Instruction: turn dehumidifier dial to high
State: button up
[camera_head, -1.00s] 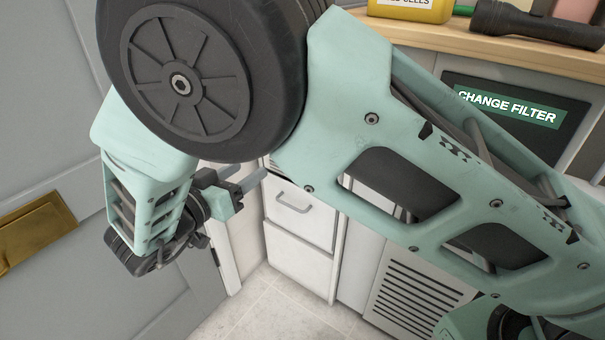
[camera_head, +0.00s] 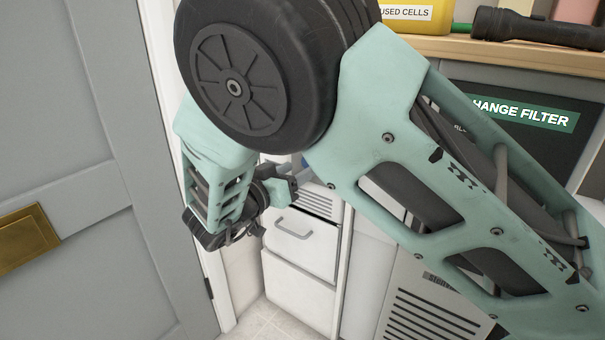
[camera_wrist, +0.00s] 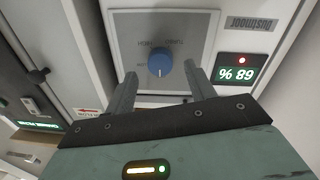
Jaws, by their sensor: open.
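The blue dial (camera_wrist: 160,64) sits on a grey square panel (camera_wrist: 128,32) of the dehumidifier, in the upper middle of the wrist view. Small labels beside it seem to read HIGH and TURBO; a small pale mark shows at the dial's lower edge. My gripper (camera_wrist: 160,76) is open, its fingers on either side of the dial in the picture. I cannot tell whether they touch it. In the head view, my gripper (camera_head: 294,180) is at the upper front of a white unit (camera_head: 300,245), and my arm hides most of the dial area.
A display (camera_wrist: 236,73) with green digits, seen upside down, is right of the dial. A grey door (camera_head: 75,180) with a brass plate stands at left. A wooden counter (camera_head: 455,47) with a yellow container and flashlight is at upper right. A dark CHANGE FILTER screen (camera_head: 530,145) is below it.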

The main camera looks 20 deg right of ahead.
jog(key=shift+b+x, duration=0.35)
jog(key=shift+x, duration=1.15)
jog(key=c, duration=1)
